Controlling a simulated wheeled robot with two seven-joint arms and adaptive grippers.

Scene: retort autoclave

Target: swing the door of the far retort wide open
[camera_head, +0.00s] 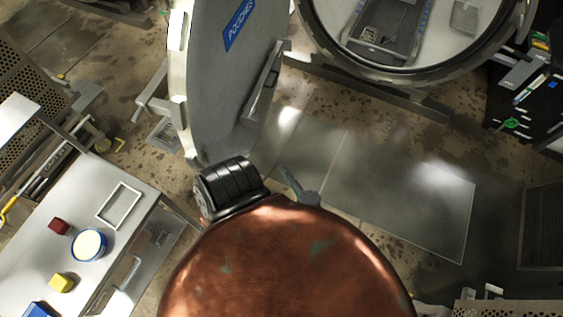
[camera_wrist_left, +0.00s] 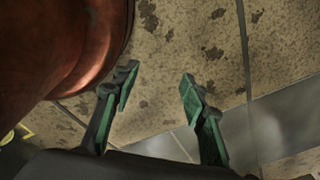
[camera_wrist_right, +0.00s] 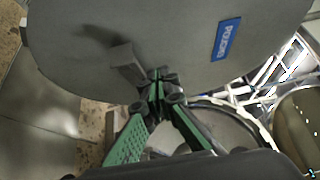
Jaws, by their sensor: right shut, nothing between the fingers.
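The retort door (camera_head: 215,85) is a thick grey disc with a blue label (camera_head: 238,22) and a bar handle (camera_head: 263,82). It stands swung away from the round retort mouth (camera_head: 430,72) at the upper right, with a clear gap between them. In the right wrist view the door face (camera_wrist_right: 90,55) fills the upper part, and the handle (camera_wrist_right: 124,66) is just beyond my right gripper (camera_wrist_right: 157,78). That gripper is shut and empty; I cannot tell whether it touches the handle. My left gripper (camera_wrist_left: 157,84) is open and empty over the floor.
A metal table (camera_head: 140,230) at the lower left bears a blue-rimmed tin (camera_head: 89,245), a red block (camera_head: 59,226) and a yellow block (camera_head: 62,283). A dark rack (camera_head: 525,95) stands at the right. Bare floor plates (camera_head: 390,190) lie before the retort mouth.

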